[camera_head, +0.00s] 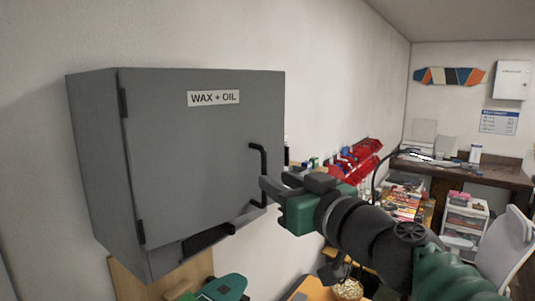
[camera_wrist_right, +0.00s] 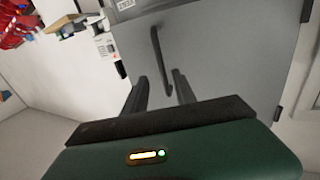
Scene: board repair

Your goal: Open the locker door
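The grey locker (camera_head: 95,150) hangs on the wall at left in the head view. Its door (camera_head: 190,150), labelled "WAX + OIL", looks shut, with hinges on the left edge. A dark vertical bar handle (camera_head: 264,160) is on the door's right side; it also shows in the right wrist view (camera_wrist_right: 157,50). My right gripper (camera_head: 272,186) is at the handle's lower half. In the right wrist view its fingers (camera_wrist_right: 160,78) are apart, with the handle lying between them in the picture; contact cannot be told. My left gripper is not in view.
A dark slot-like part (camera_head: 207,238) shows under the door. Below are a green object (camera_head: 224,288) and a wooden board. Red bins (camera_head: 352,160) hang on the wall to the right. A desk (camera_head: 500,178), drawer unit (camera_head: 465,220) and white chair (camera_head: 505,250) stand at far right.

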